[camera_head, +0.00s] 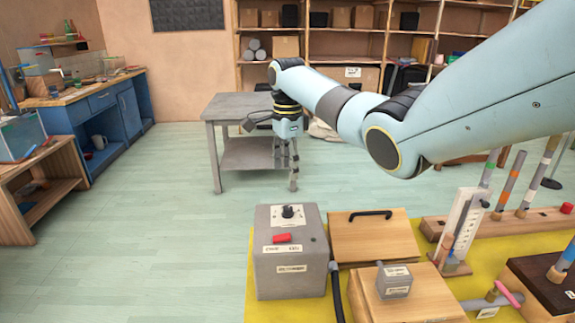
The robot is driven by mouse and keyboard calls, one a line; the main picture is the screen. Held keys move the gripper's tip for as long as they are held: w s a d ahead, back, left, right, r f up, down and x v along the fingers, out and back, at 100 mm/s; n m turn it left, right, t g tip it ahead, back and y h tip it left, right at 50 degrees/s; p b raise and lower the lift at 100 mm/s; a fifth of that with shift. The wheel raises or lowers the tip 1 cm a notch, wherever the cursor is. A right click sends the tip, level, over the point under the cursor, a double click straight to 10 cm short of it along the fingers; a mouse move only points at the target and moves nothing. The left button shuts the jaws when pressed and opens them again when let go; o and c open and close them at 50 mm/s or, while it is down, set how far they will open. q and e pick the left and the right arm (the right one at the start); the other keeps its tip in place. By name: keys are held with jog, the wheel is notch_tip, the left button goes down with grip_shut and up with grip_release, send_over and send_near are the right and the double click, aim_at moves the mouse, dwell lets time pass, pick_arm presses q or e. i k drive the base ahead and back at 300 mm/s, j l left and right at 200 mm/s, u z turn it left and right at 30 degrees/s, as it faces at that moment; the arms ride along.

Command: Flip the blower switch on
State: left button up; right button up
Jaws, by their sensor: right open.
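The blower looks to be the grey box (290,270) on the yellow mat at the lower middle. A red switch (282,238) sits on its sloped top face, between small labels; I cannot tell which way it is set. A black knob (288,211) is above the switch. My right gripper (286,172) hangs pointing down, open and empty. In the picture it is above the box's back edge, apart from the switch. My left gripper is not in view.
A dark hose (336,290) runs down beside the grey box. Wooden boxes, one with a black handle (371,214), stand to its right. A white gauge stand (463,230) and coloured tubes are further right. A grey table (235,108) stands behind; floor left is clear.

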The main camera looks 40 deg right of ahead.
aim_at(283, 238)
jog(key=k+j, duration=0.55)
jog(key=j, duration=0.15)
jog(key=k+j, duration=0.6)
jog(key=j, duration=0.15)
